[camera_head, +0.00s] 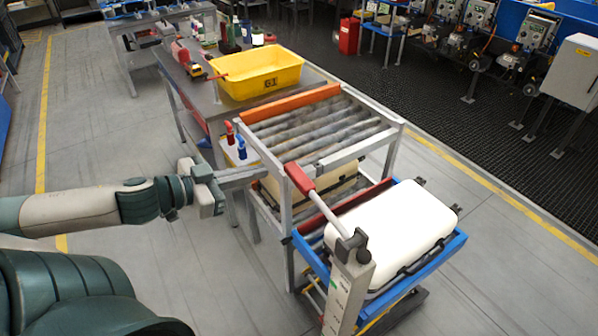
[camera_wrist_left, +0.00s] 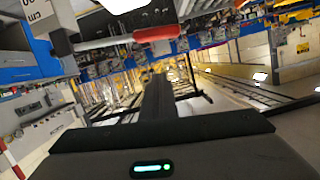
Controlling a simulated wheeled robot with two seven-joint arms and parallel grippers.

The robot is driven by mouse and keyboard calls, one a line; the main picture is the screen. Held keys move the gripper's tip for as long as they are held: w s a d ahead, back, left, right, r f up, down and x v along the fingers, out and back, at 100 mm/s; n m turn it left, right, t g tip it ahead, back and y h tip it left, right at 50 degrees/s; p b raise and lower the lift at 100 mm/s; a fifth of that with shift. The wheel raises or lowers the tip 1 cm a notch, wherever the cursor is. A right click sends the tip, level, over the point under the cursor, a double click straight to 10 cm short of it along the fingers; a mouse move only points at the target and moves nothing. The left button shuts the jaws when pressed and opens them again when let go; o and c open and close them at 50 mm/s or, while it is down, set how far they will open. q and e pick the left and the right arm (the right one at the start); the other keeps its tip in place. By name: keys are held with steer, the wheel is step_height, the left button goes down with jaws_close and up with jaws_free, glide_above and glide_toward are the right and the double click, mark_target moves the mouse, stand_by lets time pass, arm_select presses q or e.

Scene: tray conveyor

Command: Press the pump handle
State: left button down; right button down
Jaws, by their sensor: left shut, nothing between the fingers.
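The pump handle (camera_head: 300,178) is a lever with a red grip, angled up and left from a grey post (camera_head: 347,285) on a blue cart. The red grip (camera_wrist_left: 155,34) also shows near the top of the left wrist view. My left gripper (camera_head: 259,173) is shut and empty, reaching in from the left. In the head view its tip is a little left of the red grip. In the wrist view its shut fingers (camera_wrist_left: 158,98) lie below the grip, with a gap in the picture. My right gripper is not in view.
The blue cart (camera_head: 446,253) carries a white case (camera_head: 395,228). A grey roller conveyor frame (camera_head: 388,133) with an orange bar (camera_head: 290,103) stands behind the handle. A yellow bin (camera_head: 257,77) sits on a table beyond. The floor at front left is clear.

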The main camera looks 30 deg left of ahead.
arm_select(q)
steer(key=shift+w, duration=0.1)
stand_by(0.5)
steer(key=b, duration=0.3)
glide_above(290, 176)
steer(key=s+d, duration=0.2)
steer(key=shift+f, duration=1.45)
steer(key=shift+a+f+p, duration=0.2)
steer(key=shift+f, duration=0.65)
steer(key=shift+a+f+p, duration=0.15)
steer(key=shift+f+p, duration=0.05)
steer(key=shift+f, duration=0.65)
